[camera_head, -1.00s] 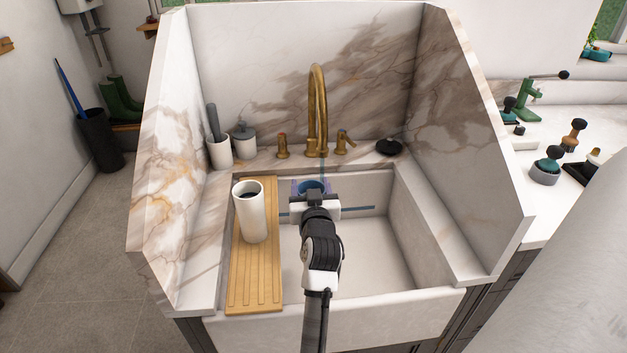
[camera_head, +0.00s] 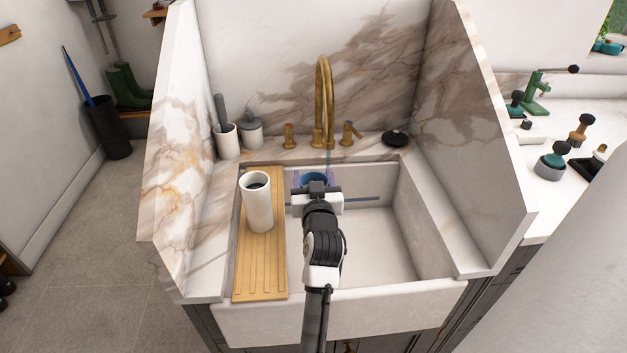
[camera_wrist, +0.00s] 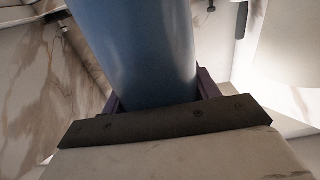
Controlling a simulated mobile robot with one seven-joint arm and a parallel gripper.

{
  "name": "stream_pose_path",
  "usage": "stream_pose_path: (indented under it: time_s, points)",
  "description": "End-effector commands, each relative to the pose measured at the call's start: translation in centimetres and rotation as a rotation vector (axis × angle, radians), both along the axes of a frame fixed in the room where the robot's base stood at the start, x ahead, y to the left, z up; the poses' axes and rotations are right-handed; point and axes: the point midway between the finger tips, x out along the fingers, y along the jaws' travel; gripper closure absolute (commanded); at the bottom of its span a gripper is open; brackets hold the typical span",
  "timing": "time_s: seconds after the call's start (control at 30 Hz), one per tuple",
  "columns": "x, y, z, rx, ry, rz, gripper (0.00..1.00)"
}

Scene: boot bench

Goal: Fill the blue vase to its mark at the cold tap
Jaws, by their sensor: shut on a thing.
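The blue vase (camera_head: 314,178) is upright over the back of the sink, its rim showing just beyond my wrist. My gripper (camera_head: 315,185) is shut on it, with purple fingers on both sides. In the wrist view the vase's smooth blue wall (camera_wrist: 140,50) rises between the fingers. The gold tap (camera_head: 323,95) arches above, and a thin bluish stream (camera_head: 328,158) falls from its spout toward the vase's right side. I cannot tell whether it enters the mouth. Gold handles stand left (camera_head: 289,136) and right (camera_head: 349,133) of the spout. The mark and water level are hidden.
A white cylindrical vessel (camera_head: 257,205) stands on the wooden drainboard (camera_head: 260,275) at the sink's left. A brush holder (camera_head: 227,142), a grey-lidded jar (camera_head: 251,131) and a black disc (camera_head: 395,138) sit on the back ledge. Marble walls enclose three sides. The sink's right part is clear.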

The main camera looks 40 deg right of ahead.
Motion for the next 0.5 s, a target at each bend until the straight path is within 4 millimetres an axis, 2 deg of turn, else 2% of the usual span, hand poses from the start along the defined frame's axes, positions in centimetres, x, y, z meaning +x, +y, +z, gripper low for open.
stream_pose_path:
  time_s: [0.03,0.5]
  points:
    - [0.0,0.0,1.0,-0.003,-0.004,0.0,1.0]
    - [0.0,0.0,4.3,-0.002,-0.003,0.0,1.0]
